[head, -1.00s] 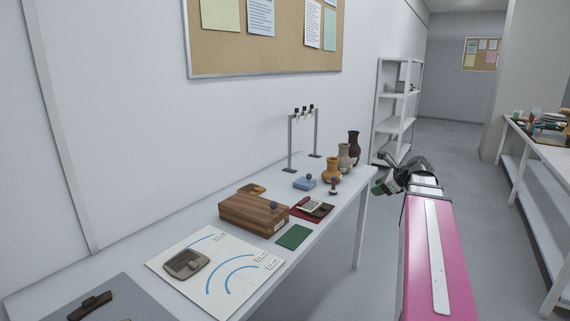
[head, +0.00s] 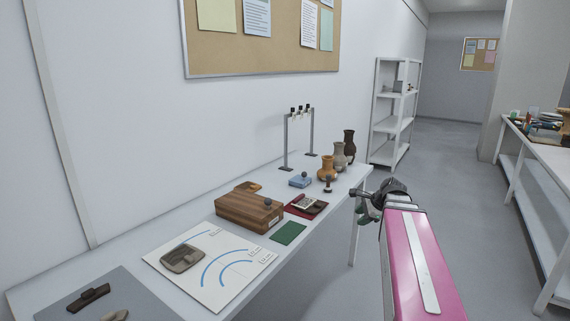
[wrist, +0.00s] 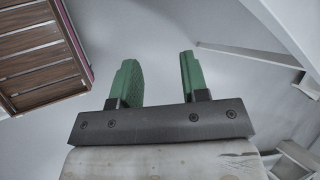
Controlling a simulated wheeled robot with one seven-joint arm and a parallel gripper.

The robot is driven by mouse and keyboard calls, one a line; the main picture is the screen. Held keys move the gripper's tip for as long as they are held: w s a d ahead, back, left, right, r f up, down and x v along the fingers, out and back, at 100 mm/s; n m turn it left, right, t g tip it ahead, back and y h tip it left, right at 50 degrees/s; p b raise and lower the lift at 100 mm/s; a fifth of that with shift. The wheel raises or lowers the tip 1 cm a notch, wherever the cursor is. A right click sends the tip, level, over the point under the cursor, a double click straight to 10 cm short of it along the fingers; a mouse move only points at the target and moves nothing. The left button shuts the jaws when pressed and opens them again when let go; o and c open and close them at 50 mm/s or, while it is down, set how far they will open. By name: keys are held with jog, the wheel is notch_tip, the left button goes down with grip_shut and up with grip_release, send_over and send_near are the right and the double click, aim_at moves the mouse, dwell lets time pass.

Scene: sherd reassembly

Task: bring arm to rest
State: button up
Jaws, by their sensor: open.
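My gripper (wrist: 160,80) is open in the wrist view, its two green fingers apart with nothing between them. In the head view my gripper (head: 362,207) is at the end of my pink arm, off the right front edge of the white table (head: 325,215). It is apart from everything on the table. From the head view the fingers are small and partly hidden by the wrist.
On the table are a wooden box (head: 246,212), a white sheet (head: 205,285) with blue arcs and a grey-brown piece (head: 183,260), a green mat (head: 288,233) and several vases (head: 328,169). A shelf (head: 392,125) stands behind. Floor (head: 440,165) is free to the right.

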jog(key=s+a+f+n+g+h, duration=0.2)
jog(key=s+a+f+n, duration=0.3)
jog(key=f+n, duration=0.3)
jog(key=s+a+f+n+g+h, duration=0.2)
jog(key=s+a+f+n+h, duration=0.1)
jog(key=s+a+f+n, duration=0.2)
notch_tip(320, 180, down, 6)
jog(key=s+n, duration=0.2)
jog(key=n, duration=0.2)
jog(key=shift+s+g, duration=0.35)
jog(key=shift+g, duration=0.05)
jog(key=shift+f, duration=0.1)
